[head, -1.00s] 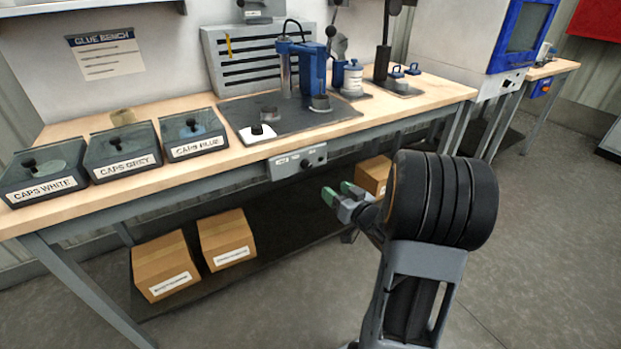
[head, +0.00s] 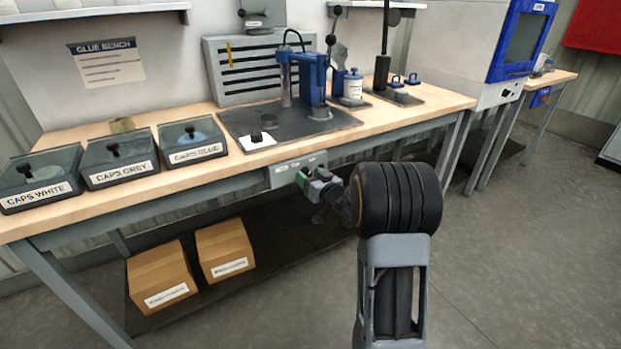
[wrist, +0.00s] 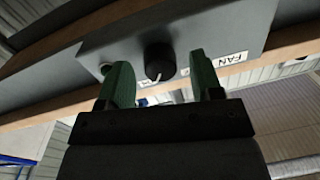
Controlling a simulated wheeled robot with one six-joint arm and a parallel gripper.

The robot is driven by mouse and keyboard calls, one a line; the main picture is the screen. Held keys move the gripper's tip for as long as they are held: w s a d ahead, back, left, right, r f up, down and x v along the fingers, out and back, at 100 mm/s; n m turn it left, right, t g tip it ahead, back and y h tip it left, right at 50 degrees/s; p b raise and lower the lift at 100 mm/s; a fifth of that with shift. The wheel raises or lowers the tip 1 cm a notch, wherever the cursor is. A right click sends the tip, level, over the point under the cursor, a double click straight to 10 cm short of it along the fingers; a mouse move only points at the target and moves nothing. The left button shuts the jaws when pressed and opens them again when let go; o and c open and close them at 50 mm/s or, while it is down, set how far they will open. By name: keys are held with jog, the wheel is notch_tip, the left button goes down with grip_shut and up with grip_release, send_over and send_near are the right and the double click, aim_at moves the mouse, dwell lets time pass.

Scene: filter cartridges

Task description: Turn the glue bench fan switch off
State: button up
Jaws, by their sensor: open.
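The fan switch is a black round knob (wrist: 159,57) with a white pointer line, on a grey control box (wrist: 226,29) under the bench's front edge. A label reading FAN (wrist: 232,59) is beside it in the wrist view. In the head view the box (head: 283,174) shows, but my gripper (head: 310,183) covers the knob. My gripper, with green fingertips, also shows in the wrist view (wrist: 162,82). It is open and empty, with the knob between and just beyond the fingertips. I cannot tell whether they touch it.
The glue bench (head: 195,178) carries three lidded cap boxes, the nearest to the switch being CAPS BLUE (head: 193,141), and a blue press (head: 312,75). Cardboard boxes (head: 224,250) sit on the lower shelf. The floor right of my arm is clear.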

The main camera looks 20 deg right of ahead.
jog(key=c, duration=0.9)
jog(key=shift+c, duration=0.2)
jog(key=shift+f, duration=0.1)
jog(key=n+b, duration=0.2)
jog(key=n, duration=0.1)
jog(key=shift+b, duration=0.4)
jog(key=n+b, duration=0.2)
jog(key=n, duration=0.1)
jog(key=shift+n+b, duration=0.35)
jog(key=shift+n, duration=0.05)
jog(key=n+b, duration=0.3)
jog(key=n, duration=0.1)
jog(key=shift+h, duration=0.3)
jog(key=shift+n+g+b, duration=0.3)
jog(key=shift+n+b, duration=0.75)
jog(key=shift+n, duration=0.15)
jog(key=shift+r, duration=0.2)
